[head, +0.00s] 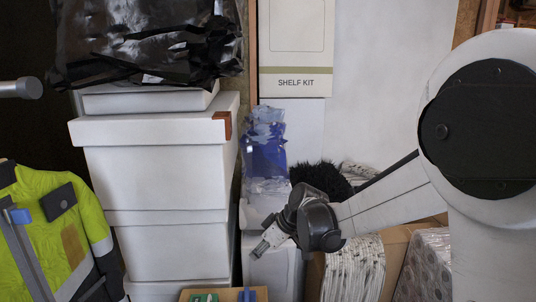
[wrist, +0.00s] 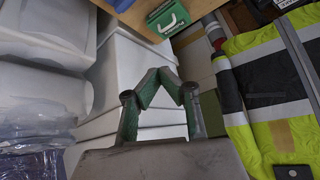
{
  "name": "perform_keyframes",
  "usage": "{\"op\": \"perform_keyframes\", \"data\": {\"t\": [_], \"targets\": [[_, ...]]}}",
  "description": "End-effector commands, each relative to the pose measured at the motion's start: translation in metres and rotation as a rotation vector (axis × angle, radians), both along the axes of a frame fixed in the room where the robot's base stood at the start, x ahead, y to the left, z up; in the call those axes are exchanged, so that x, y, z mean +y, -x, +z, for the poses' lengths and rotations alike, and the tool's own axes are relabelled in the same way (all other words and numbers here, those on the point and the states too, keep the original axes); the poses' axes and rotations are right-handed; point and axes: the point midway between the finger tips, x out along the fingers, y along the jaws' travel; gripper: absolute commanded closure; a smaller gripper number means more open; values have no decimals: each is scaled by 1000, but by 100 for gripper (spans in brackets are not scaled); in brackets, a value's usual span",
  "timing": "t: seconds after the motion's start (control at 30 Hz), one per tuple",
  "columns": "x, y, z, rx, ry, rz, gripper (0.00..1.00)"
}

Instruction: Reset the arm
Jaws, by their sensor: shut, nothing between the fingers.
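My gripper (head: 262,245) hangs at the end of my arm in the lower middle of the head view, in front of white boxes and pointing down to the left. It also shows in the wrist view (wrist: 161,76), where its two green-lined fingers come together at the tips with nothing between them. It is shut and empty and appears clear of the things around it.
A stack of white boxes (head: 155,165) stands left of my gripper. A yellow safety jacket (head: 50,235) hangs at far left. A blue plastic-wrapped item (head: 265,150) and a black fuzzy thing (head: 320,177) are behind. A green case (wrist: 168,18) sits on a wooden surface.

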Motion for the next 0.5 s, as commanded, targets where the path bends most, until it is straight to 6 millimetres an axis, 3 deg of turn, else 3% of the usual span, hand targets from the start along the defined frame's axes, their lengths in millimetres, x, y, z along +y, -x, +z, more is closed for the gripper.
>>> {"op": "perform_keyframes", "data": {"t": [0.03,0.2,0.5], "targets": [[-10,8,16,3,10,-38,100],[-41,32,55,14,42,-170,100],[-93,84,110,21,81,-401,100]]}}
